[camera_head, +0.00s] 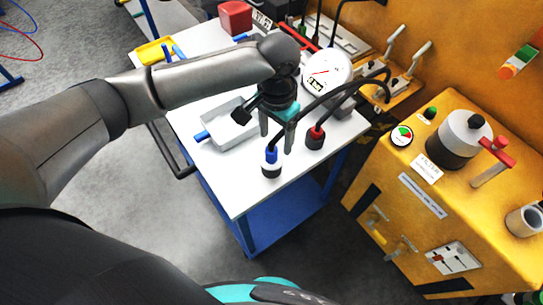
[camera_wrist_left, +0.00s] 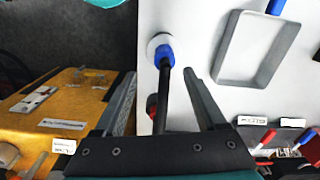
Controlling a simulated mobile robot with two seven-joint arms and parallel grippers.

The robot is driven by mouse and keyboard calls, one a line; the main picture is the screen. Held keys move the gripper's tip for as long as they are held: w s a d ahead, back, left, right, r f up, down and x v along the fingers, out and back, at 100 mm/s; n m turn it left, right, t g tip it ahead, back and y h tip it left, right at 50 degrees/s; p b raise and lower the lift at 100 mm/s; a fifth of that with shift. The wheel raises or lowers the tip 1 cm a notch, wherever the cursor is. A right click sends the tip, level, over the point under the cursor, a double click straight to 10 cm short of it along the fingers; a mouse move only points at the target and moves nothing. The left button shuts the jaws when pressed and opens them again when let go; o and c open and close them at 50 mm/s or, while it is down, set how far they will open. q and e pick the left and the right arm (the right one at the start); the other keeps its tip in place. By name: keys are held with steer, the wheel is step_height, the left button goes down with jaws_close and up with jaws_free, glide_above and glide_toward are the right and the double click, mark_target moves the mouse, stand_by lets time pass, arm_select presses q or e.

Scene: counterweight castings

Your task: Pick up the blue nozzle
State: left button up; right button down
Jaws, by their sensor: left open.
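The blue nozzle (camera_head: 271,155) stands in a round black-and-white holder (camera_head: 271,170) near the front edge of the white table. A black hose runs from its top. In the left wrist view the blue nozzle (camera_wrist_left: 164,56) shows just beyond the fingertips, with the hose running back between the fingers. My left gripper (camera_head: 277,142) is open and points down over the table, close to the nozzle. In the left wrist view its two fingers (camera_wrist_left: 158,74) are spread wide with nothing clamped. My right gripper is not in view.
A red nozzle (camera_head: 316,134) with its own black hose stands to the right. A pressure gauge (camera_head: 326,72) stands behind. A yellow machine (camera_head: 420,215) is close on the right.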

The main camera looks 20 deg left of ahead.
mark_target(272, 149)
arm_select(q)
steer(key=f, duration=0.2)
steer(key=a+f, duration=0.1)
steer(key=f, duration=0.1)
steer(key=shift+s+f, duration=0.1)
steer(key=shift+f, duration=0.3)
steer(key=shift+f+b, duration=0.3)
steer(key=shift+f, duration=0.1)
jaws_close()
steer(key=shift+r, duration=0.1)
